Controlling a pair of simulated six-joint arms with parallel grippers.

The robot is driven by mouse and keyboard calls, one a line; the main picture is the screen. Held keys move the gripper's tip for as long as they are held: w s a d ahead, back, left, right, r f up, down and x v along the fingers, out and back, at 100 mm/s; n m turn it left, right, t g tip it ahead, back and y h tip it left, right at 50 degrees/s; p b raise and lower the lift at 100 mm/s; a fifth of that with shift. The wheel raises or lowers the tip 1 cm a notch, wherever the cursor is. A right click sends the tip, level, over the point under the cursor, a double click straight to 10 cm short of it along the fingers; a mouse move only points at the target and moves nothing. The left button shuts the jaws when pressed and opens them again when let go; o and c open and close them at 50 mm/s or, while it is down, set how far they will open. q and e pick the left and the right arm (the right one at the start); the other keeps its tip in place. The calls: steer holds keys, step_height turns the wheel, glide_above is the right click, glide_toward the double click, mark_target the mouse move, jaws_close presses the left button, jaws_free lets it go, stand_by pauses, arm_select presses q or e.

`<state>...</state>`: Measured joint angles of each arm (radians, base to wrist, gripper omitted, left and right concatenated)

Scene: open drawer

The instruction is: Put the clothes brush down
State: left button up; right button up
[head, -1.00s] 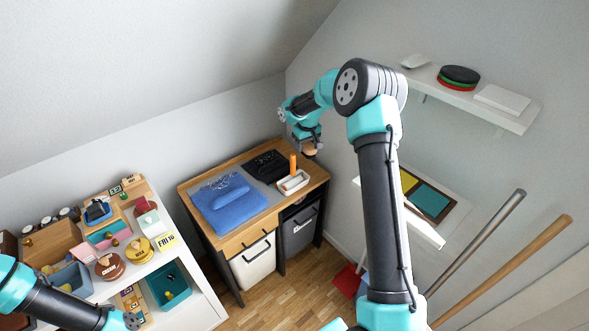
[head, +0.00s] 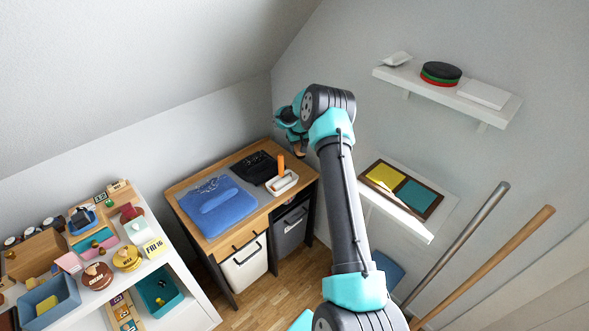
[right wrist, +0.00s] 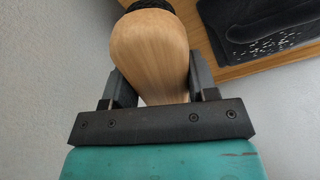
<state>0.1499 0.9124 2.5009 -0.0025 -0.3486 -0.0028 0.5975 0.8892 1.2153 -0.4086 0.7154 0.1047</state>
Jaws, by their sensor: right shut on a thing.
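The clothes brush (right wrist: 152,50) has a rounded wooden handle and a dark end at the top of the right wrist view. My right gripper (right wrist: 162,84) is shut on the wooden handle, one finger on each side. In the head view the brush (head: 299,152) shows only as a small wooden bit, partly hidden by my right arm, near the wall at the desk's back right corner. The wooden desk (head: 185,182) carries a folded blue cloth (head: 218,207) on a grey mat. My left gripper is out of the head view.
A black item (head: 253,167) and a white tray (head: 283,188) with an orange handle (head: 281,164) stand on the desk's right half. A crowded white shelf (head: 190,270) is at left. Wall shelves (head: 445,92) and two poles (head: 460,240) are at right.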

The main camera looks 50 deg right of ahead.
glide_above(297, 168)
steer(key=shift+s+f, duration=0.15)
steer(key=shift+f, duration=2.95)
steer(key=shift+f, duration=1.9)
steer(key=shift+f, duration=0.1)
steer(key=o, duration=0.8)
steer(key=r, duration=0.4)
steer(key=s+r, duration=0.1)
steer(key=r, duration=0.3)
steer(key=a+r, duration=0.1)
steer(key=r, duration=0.3)
steer(key=shift+s, duration=0.35)
